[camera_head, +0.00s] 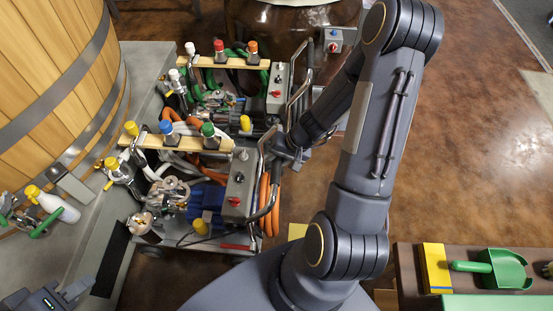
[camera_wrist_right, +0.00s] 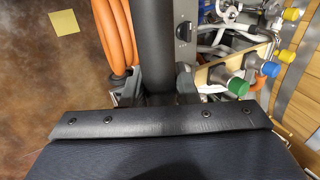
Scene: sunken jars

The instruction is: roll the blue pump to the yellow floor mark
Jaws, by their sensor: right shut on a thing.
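The blue pump is a wheeled cart with a blue motor (camera_head: 205,200), steel fittings, orange hose and a grey control box (camera_head: 238,186). It stands on the brown floor beside the wooden vat. My right gripper (camera_head: 284,153) is shut on its dark push handle; the handle bar (camera_wrist_right: 155,45) runs up from the jaws in the right wrist view. The yellow floor mark (camera_head: 297,231) is a small square right of the cart, partly hidden by my right arm; it also shows in the right wrist view (camera_wrist_right: 64,22). My left gripper (camera_head: 65,295) is at the lower left, away from the pump, its jaws unclear.
A second pump cart with green hoses (camera_head: 205,97) and its control box (camera_head: 278,86) stands close behind. The wooden vat (camera_head: 50,70) on a grey plinth (camera_head: 95,215) borders the left. A bench with a green scoop (camera_head: 500,270) is at lower right.

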